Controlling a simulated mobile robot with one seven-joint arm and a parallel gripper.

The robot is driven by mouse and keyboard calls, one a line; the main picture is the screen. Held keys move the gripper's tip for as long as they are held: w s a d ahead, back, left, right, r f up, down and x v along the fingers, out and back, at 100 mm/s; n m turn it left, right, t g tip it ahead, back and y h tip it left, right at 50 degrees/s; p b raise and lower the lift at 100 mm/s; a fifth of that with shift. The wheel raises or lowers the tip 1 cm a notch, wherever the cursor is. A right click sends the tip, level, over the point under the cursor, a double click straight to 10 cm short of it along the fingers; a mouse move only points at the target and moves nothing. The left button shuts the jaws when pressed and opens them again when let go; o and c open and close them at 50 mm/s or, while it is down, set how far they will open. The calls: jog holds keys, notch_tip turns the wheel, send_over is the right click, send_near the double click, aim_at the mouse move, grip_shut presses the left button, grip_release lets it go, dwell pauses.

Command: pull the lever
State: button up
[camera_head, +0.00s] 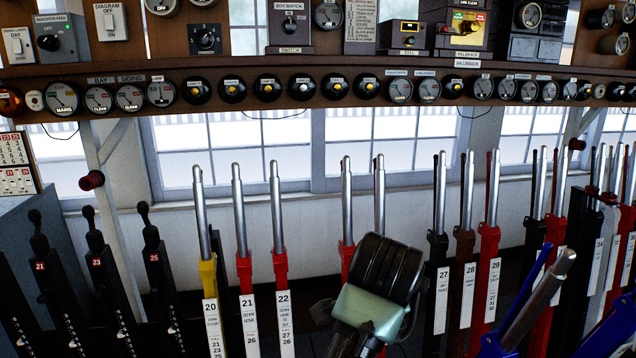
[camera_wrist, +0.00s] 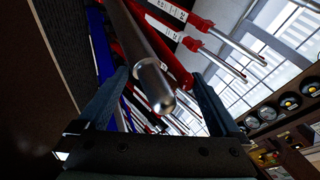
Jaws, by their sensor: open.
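The lever frame holds a row of upright levers with steel handles. They include a yellow one (camera_head: 208,270), red ones (camera_head: 244,275) and (camera_head: 280,265), and a black one (camera_head: 437,270). A blue lever (camera_head: 540,295) leans far toward the camera at the lower right. In the wrist view, my gripper (camera_wrist: 160,75) is open, with a finger at each side. A steel lever handle (camera_wrist: 155,88) with a rounded end shows between the fingers, without clear contact. I cannot tell which lever it belongs to. In the head view, my arm hides parts of two middle levers, and the fingertips cannot be made out.
A wooden shelf (camera_head: 300,75) with round dials and indicators runs above the levers. Short black levers (camera_head: 160,265) stand at the left. More levers crowd the right side. Windows (camera_head: 240,150) lie behind. The gap between neighbouring handles is narrow.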

jog(key=r+p, duration=0.1)
jog(key=r, duration=0.1)
jog(key=r+p, duration=0.2)
jog(key=r, duration=0.1)
jog(key=s+r+p, duration=0.1)
jog(key=r, duration=0.1)
jog(key=shift+s+a+r, duration=0.1)
jog(key=shift+a+r, duration=0.2)
jog(key=shift+r, duration=0.05)
jog(key=shift+d+f, duration=0.15)
jog(key=shift+f, duration=0.1)
jog(key=shift+s, duration=0.15)
jog(key=shift+s+r, duration=0.2)
jog(key=shift+r, duration=0.05)
jog(key=b+v, duration=0.2)
jog(key=v, duration=1)
notch_tip(320, 180, up, 11)
jog(key=d+n+t+h, duration=0.25)
jog(key=n+t, duration=0.25)
jog(key=t, duration=0.3)
jog(key=s+a+r+n+t+y, duration=0.4)
jog(key=s+a+r+n+t, duration=0.6)
jog(key=s+r, duration=0.2)
jog(key=shift+s+a+r+t+y, duration=0.2)
jog(key=shift+a+r+t+y, duration=0.2)
jog(key=shift+r, duration=0.15)
